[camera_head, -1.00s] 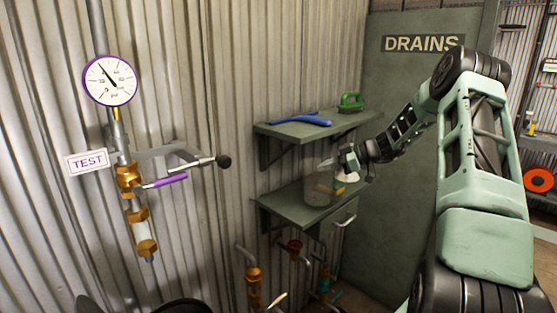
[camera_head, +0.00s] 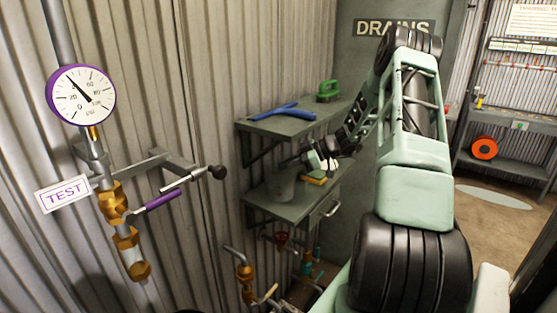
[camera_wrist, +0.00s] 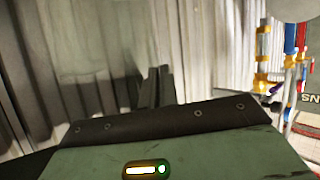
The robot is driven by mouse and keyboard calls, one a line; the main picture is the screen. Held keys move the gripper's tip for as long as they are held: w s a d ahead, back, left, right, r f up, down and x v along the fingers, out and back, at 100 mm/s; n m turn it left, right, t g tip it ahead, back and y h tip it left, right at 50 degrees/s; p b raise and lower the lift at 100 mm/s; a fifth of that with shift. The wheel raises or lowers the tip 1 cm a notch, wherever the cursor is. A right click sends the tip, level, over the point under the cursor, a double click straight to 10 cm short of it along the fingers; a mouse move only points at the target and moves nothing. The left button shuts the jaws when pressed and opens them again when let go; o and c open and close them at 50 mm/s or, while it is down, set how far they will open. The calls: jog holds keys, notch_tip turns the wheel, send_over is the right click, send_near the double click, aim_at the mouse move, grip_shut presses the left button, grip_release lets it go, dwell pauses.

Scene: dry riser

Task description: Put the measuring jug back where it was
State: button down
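The measuring jug appears to be the grey, see-through vessel (camera_head: 282,187) on the lower green shelf (camera_head: 300,212) in the head view. It looks upright, at the shelf's left part. My gripper (camera_head: 296,160) is at the jug's upper right, its dark fingers reaching left over or beside the rim. Whether it touches the jug is too small to tell. In the wrist view, the two dark fingers (camera_wrist: 156,88) stand close together, with a pale blurred area behind them. I cannot make out the jug's outline or anything between the fingers there.
A blue tool (camera_head: 283,112) and a green-handled brush (camera_head: 327,92) lie on the upper shelf (camera_head: 290,128) above my gripper. A gauge (camera_head: 81,95) and purple lever (camera_head: 162,200) are left. Brass valves (camera_head: 243,278) stand below.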

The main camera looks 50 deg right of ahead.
jog(key=c, duration=1.7)
grip_release()
jog(key=shift+a, duration=0.1)
jog(key=b+v, duration=0.4)
jog(key=v, duration=0.8)
jog(key=shift+r+b, duration=0.1)
jog(key=shift+b, duration=0.25)
